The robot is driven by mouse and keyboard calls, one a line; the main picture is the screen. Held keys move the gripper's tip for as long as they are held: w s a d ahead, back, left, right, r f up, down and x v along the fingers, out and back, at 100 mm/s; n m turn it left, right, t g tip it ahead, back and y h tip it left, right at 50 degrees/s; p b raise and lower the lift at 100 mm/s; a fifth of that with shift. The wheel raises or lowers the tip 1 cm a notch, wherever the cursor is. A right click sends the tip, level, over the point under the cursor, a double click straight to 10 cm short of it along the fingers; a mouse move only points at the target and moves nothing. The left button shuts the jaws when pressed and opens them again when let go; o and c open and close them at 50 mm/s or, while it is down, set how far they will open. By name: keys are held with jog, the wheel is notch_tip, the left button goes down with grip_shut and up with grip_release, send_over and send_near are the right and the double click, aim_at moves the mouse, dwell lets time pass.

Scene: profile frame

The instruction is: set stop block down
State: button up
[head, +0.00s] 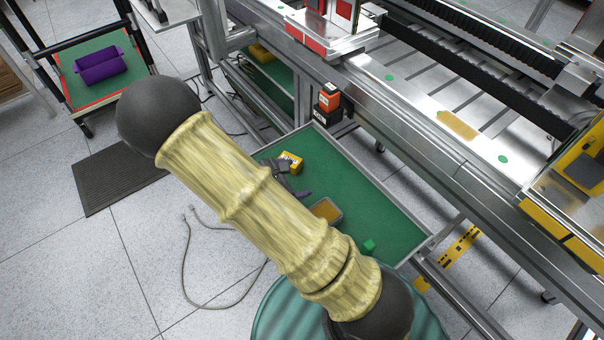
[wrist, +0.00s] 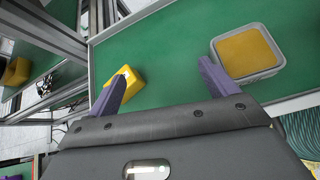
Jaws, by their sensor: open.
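A yellow block (head: 291,160) with a pale label, which I take to be the stop block, rests on the green-floored tray (head: 372,205). In the wrist view the yellow block (wrist: 131,84) lies by my left finger, which partly covers it. My gripper (head: 292,180) is over the tray, mostly hidden in the head view by my arm. In the wrist view its two purple fingers (wrist: 164,72) stand wide apart with nothing held between them. I cannot tell whether the left finger touches the block.
A grey bin with orange-yellow contents (wrist: 248,52) sits on the tray by my right finger. The machine's metal rail (head: 400,150) runs above the tray. The tray's middle right is bare. A loose cable (head: 190,270) lies on the floor.

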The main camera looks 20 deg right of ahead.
jog(key=s+r+m+g+y, duration=0.1)
jog(key=s+r+m+y, duration=0.9)
jog(key=r+m, duration=0.4)
jog(key=m, duration=0.5)
jog(key=shift+s+d+r, duration=0.2)
jog(key=shift+d+r, duration=0.05)
jog(key=shift+a, duration=0.1)
jog(key=shift+s, duration=0.1)
jog(key=shift+r, duration=0.1)
